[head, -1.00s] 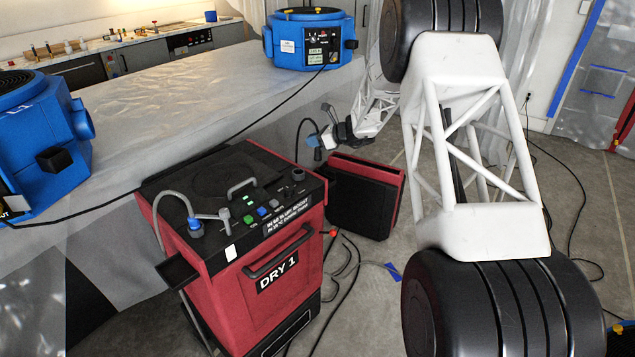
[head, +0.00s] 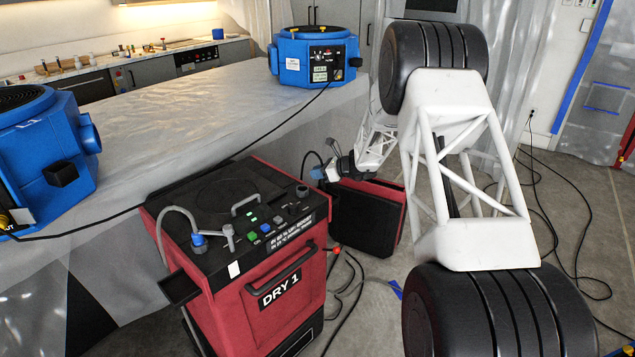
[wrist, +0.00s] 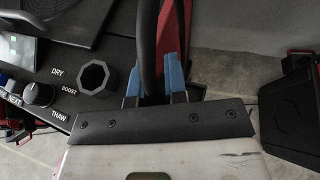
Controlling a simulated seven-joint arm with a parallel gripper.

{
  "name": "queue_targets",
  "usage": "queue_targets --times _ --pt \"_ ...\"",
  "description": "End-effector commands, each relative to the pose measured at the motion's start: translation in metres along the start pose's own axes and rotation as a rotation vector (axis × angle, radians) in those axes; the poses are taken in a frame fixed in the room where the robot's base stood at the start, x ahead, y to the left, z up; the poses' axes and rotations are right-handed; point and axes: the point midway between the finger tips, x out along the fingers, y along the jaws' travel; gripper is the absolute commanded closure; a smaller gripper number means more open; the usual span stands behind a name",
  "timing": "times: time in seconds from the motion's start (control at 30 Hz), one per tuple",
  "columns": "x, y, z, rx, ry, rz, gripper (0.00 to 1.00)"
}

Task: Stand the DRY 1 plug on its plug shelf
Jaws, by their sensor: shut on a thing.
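The DRY 1 unit (head: 275,290) is a red box with a black top and control panel (head: 265,228). My gripper (head: 322,172) is beyond its far right corner. In the wrist view my gripper (wrist: 153,85) has its blue fingers shut around a dark cable or plug end; I take it to be the DRY 1 plug (wrist: 150,55). The plug's body is mostly hidden between the fingers. An octagonal socket (wrist: 93,77) marked BOOST lies left of the fingers. A small black tray (head: 178,289) on the unit's left side may be the plug shelf; I cannot tell.
A grey hose (head: 170,215) with a blue end (head: 198,241) rests on the unit's top. A second red and black box (head: 365,217) stands behind on the floor. Loose black cables (head: 345,290) lie on the floor to the right. A plastic-covered counter (head: 200,110) runs behind.

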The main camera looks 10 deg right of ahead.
Motion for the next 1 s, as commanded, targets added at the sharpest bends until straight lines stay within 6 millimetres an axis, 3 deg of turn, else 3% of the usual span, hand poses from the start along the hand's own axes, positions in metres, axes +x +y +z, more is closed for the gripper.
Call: queue_targets --times 0.4,0.9,0.93,1.0 --pt "0.013 0.0 -0.032 0.001 0.0 0.0 1.0" --pt "0.015 0.0 -0.037 0.0 0.0 0.0 1.0" --pt "0.015 0.0 -0.037 0.0 0.0 0.0 0.82" --pt "0.015 0.0 -0.037 0.0 0.0 0.0 0.76"
